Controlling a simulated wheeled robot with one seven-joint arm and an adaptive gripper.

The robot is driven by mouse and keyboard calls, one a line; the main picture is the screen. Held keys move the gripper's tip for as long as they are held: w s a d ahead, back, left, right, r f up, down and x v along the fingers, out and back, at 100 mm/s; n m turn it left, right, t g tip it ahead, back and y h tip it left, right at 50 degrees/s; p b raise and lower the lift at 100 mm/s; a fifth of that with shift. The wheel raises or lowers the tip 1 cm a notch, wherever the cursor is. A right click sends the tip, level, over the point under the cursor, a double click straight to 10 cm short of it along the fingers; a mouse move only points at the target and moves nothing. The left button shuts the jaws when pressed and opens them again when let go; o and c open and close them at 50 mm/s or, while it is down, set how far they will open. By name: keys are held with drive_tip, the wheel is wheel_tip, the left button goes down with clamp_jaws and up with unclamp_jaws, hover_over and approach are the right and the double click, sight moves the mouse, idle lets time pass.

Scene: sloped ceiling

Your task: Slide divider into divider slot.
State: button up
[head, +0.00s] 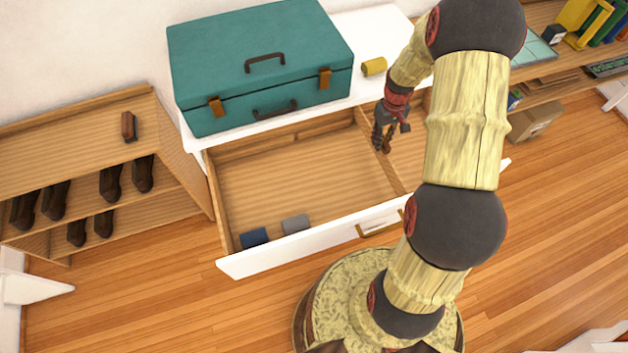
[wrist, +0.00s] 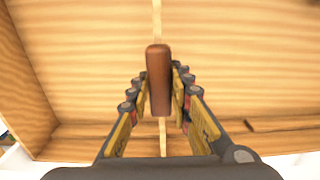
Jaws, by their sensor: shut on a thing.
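The divider (head: 394,174) is a thin wooden board standing across the open drawer (head: 300,244), between a wide left section and a narrower right one. In the wrist view the divider (wrist: 157,22) shows as a pale strip running away from me, in line with a rounded brown grip piece (wrist: 159,82). My gripper (wrist: 160,90) is shut on this brown piece, one finger on each side. In the head view my gripper (head: 383,143) points down at the divider inside the drawer. I cannot make out the divider slot or whether the divider's lower edge is seated.
A teal case (head: 255,62) and a yellow cylinder (head: 374,67) sit on the white top behind the drawer. Two rolled cloths, blue (head: 254,237) and grey (head: 296,224), lie at the drawer's front left. A shoe rack (head: 70,135) stands left. The drawer's left middle is clear.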

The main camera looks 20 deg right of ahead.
drive_tip(key=shift+f, duration=0.65)
idle(1.5)
drive_tip(key=shift+f+b, duration=0.3)
drive_tip(key=shift+f, duration=0.05)
drive_tip(key=shift+f+b, duration=0.5)
drive_tip(key=shift+f, duration=0.45)
drive_tip(key=shift+f, duration=0.35)
drive_tip(key=shift+f+b, duration=0.5)
drive_tip(key=shift+f, duration=0.15)
drive_tip(key=o, duration=1)
drive_tip(key=shift+o, duration=0.2)
